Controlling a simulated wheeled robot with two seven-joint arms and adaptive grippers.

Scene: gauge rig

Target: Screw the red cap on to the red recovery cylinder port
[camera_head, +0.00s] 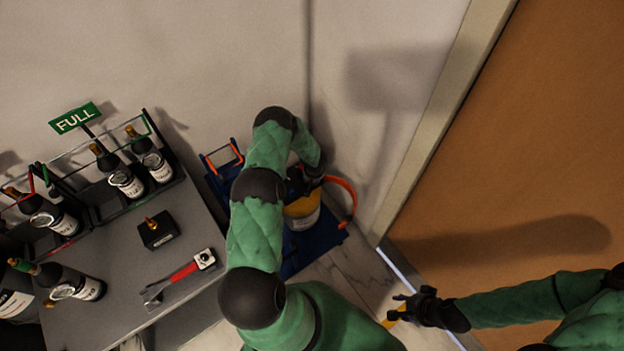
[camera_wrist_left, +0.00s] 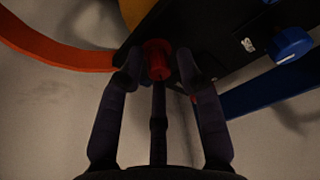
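In the left wrist view a red cap (camera_wrist_left: 157,60) sits between my left gripper's (camera_wrist_left: 158,66) fingertips, against a dark panel (camera_wrist_left: 215,45). The fingers are closed in around it and appear to touch it. I cannot tell whether it is threaded on a port, as the port itself is hidden. In the head view my left gripper (camera_head: 305,182) is over the blue cart beside a yellow cylinder (camera_head: 302,212), and my own arm hides much of it. My right gripper (camera_head: 424,308) is low at the right, near a small yellow thing (camera_head: 391,318); its finger state is unclear.
A grey bench (camera_head: 190,235) at left holds a red-handled tool (camera_head: 180,273), a small black block (camera_head: 158,231) and several dark bottles in racks under a green FULL sign (camera_head: 75,118). An orange hose (camera_head: 347,192) curves beside the cylinder. A blue knob (camera_wrist_left: 290,44) is on the panel.

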